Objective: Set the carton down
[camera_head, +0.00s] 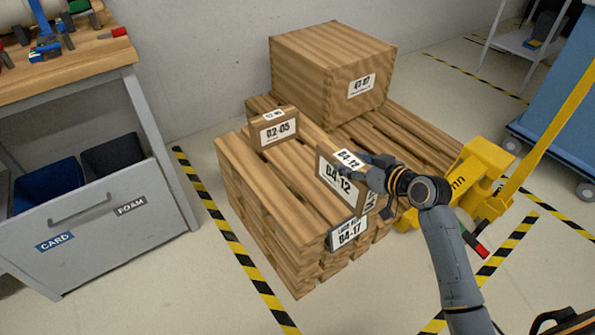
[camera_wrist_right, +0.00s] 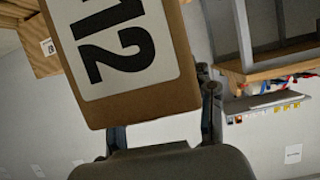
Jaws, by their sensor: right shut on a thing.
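The carton (camera_head: 326,172) is a small brown box with white labels reading about 04-12. My right gripper (camera_head: 371,172) is shut on its right side. The carton is over the front right part of the stacked wooden pallets (camera_head: 262,205); I cannot tell whether its bottom touches the boards. In the right wrist view the carton (camera_wrist_right: 185,75) fills the upper middle, between the fingers of the right gripper (camera_wrist_right: 163,122). My left gripper is not in view.
A smaller carton (camera_head: 257,139) and a large box (camera_head: 312,72) stand on the pallets, behind the held carton. A yellow pallet jack (camera_head: 484,168) is at the right. A workbench (camera_head: 75,58) with a grey bin unit (camera_head: 95,235) is at the left. Bare boards show left of the held carton.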

